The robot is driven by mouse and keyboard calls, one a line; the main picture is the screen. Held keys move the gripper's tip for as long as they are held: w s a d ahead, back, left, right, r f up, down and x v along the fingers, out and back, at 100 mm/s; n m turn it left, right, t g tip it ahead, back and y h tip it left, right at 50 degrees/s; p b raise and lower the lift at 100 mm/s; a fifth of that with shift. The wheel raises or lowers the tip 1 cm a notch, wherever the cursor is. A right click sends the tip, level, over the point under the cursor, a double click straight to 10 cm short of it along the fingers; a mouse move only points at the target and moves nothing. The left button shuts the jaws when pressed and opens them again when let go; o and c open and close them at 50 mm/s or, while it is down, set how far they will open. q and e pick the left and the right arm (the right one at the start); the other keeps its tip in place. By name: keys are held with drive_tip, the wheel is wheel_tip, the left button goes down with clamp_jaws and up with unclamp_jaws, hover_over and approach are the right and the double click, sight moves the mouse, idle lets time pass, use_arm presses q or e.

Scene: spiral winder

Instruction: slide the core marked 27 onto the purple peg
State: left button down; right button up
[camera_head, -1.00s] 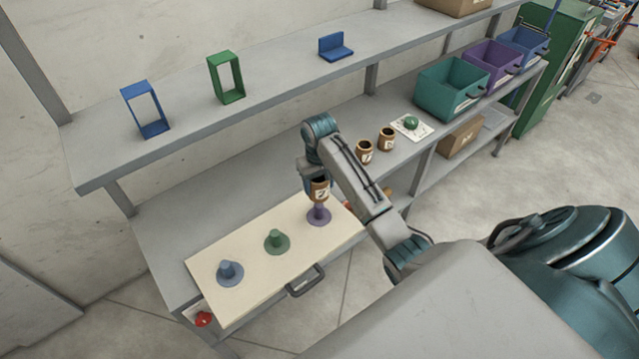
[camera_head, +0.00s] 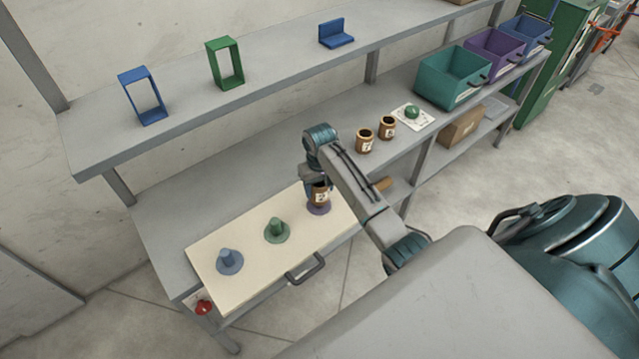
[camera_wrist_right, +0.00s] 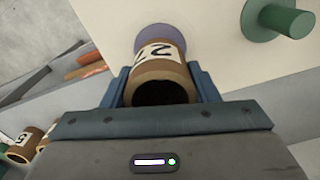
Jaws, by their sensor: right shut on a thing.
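The brown core (camera_head: 321,197) has a white label, on which a 2 and part of another digit show in the wrist view (camera_wrist_right: 158,52). My right gripper (camera_head: 317,186) is shut on this core, with a blue finger on each side of it. The core is upright and low over the purple peg's round base (camera_head: 318,210), which also shows beyond the core in the wrist view (camera_wrist_right: 157,31). The peg's post is hidden, and the inside of the core is dark. I cannot tell whether the core touches the base. My left gripper is out of view.
A green peg (camera_head: 277,230) and a blue-grey peg (camera_head: 229,261) stand bare on the cream board (camera_head: 253,252). Two more labelled cores (camera_head: 365,142) (camera_head: 387,127) stand on the bench at right. A shelf (camera_head: 270,87) runs above the bench.

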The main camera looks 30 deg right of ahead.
drive_tip(key=shift+f+b, duration=0.5)
drive_tip(key=shift+f, duration=1.2)
drive_tip(key=o, duration=1.1)
drive_tip(key=shift+r, duration=0.1)
wheel_tip(320, 180, up, 10)
drive_tip(key=b, duration=0.3)
drive_tip(key=shift+f, duration=0.2)
drive_tip(key=shift+r, duration=0.5)
